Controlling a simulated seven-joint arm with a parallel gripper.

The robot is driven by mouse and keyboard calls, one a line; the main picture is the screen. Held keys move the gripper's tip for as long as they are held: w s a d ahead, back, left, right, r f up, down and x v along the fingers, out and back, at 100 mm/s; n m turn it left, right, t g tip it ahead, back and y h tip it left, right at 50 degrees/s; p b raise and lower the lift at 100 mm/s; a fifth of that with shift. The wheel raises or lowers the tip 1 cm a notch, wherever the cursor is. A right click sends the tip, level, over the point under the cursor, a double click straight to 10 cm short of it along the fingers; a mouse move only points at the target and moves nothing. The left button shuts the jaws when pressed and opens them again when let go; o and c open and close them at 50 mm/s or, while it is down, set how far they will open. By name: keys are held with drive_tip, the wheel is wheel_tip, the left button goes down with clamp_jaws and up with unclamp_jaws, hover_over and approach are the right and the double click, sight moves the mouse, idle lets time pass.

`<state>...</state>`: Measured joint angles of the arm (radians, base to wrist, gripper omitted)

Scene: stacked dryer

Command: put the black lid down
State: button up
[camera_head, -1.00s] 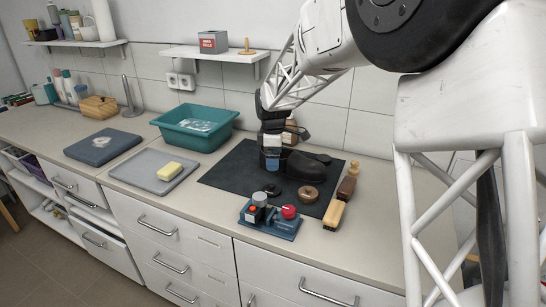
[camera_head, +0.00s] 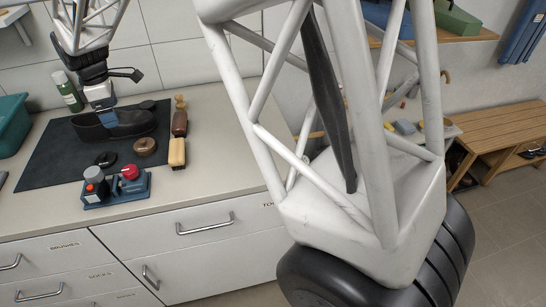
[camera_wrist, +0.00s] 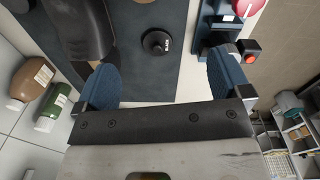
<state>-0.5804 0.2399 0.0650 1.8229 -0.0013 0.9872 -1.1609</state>
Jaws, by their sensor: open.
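The black lid (camera_head: 106,159) is a small dark disc lying on the dark mat (camera_head: 45,160), left of the brown round tin (camera_head: 145,146). In the wrist view the lid (camera_wrist: 158,43) shows a raised centre with a white "BLACK" label, and it lies flat on the mat. My gripper (camera_head: 106,118) is above the mat by the black shoe (camera_head: 135,124), behind the lid. In the wrist view the blue fingers of my gripper (camera_wrist: 163,65) are spread wide with nothing between them. The lid is apart from both fingers.
A blue stand (camera_head: 118,189) with a red knob and a grey knob sits in front of the lid. A green bottle (camera_head: 67,92) is behind the mat, and a teal basin (camera_head: 12,125) is at the left.

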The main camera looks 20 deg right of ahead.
drive_tip(key=s+d+r+m, duration=0.3)
drive_tip(key=s+d, duration=0.2)
drive_tip(key=d, duration=0.4)
drive_tip(key=s+d+r+m+t, duration=0.1)
drive_tip(key=s+d+r+m, duration=0.25)
drive_tip(key=d, duration=0.65)
drive_tip(key=s+d+r+m, duration=0.2)
drive_tip(key=s+d+m, duration=0.3)
drive_tip(key=d, duration=0.4)
drive_tip(key=s+d+f+m, duration=0.2)
drive_tip(key=s+d+m, duration=0.2)
drive_tip(key=s+d, duration=0.3)
drive_tip(key=s+d+f+m+t, duration=0.1)
drive_tip(key=s+d+m, duration=0.3)
drive_tip(key=s, duration=1.2)
drive_tip(key=d+f, duration=0.1)
drive_tip(key=d, duration=0.3)
drive_tip(key=shift+d+m, duration=0.3)
drive_tip(key=shift+m, duration=0.05)
